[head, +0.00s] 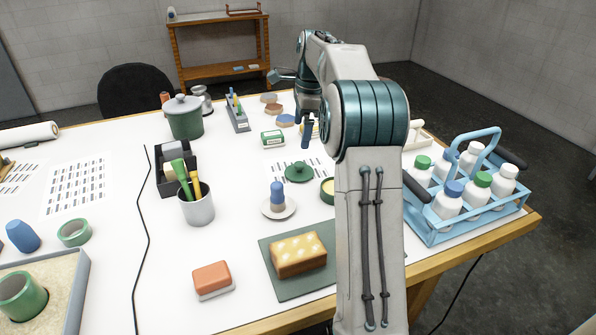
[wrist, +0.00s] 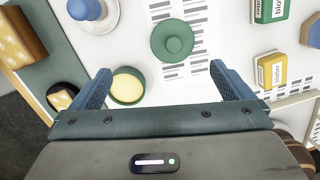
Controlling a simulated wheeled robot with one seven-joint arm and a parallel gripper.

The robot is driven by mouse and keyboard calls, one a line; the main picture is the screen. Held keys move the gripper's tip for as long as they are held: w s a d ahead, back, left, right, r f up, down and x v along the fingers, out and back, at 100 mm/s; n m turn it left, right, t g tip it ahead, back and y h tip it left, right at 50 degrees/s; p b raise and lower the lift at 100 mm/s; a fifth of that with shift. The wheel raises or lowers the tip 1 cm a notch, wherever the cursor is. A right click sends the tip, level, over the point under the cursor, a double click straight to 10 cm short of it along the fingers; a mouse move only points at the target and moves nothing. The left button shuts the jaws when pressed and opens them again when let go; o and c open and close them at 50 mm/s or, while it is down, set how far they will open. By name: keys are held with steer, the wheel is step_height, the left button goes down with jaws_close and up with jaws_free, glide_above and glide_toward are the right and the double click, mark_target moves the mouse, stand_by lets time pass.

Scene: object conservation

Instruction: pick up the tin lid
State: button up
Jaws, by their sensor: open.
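The tin lid is a round green disc with a knob (head: 299,172), lying on the white table over a printed sheet. In the wrist view the lid (wrist: 173,41) is ahead of the fingertips, roughly between their lines. My gripper (head: 308,132) is above the table, behind the lid in the head view, and partly hidden by my arm. In the wrist view my gripper (wrist: 160,72) is open, with nothing between its fingers. An open green tin with a cream-coloured inside (wrist: 127,86) lies near the left finger; in the head view the tin (head: 327,190) is partly hidden by my arm.
A saucer (head: 266,210) with a blue-topped object stands left of the tin. A sponge-like block (head: 298,254) sits on a dark green mat (head: 276,283). A green-and-white box (head: 272,138) is behind the lid. A blue bottle carrier (head: 460,232) stands at the right.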

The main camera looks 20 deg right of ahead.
steer(key=w+d+f+m, duration=0.1)
steer(key=w+d+m, duration=0.1)
glide_above(299, 163)
steer(key=f, duration=0.8)
steer(key=shift+s+d+f, duration=0.2)
steer(key=shift+s+d, duration=0.15)
steer(key=shift+w+a+f+p, duration=0.1)
steer(key=shift+a+f+p, duration=0.1)
steer(key=shift+f, duration=0.7)
steer(key=shift+w+a+f+p, duration=0.1)
steer(key=shift+f+p, duration=0.05)
steer(key=shift+f, duration=0.8)
steer(key=shift+w+a+f+p, duration=0.1)
steer(key=shift+f+p, duration=0.1)
steer(key=shift+f, duration=0.7)
steer(key=c, duration=0.9)
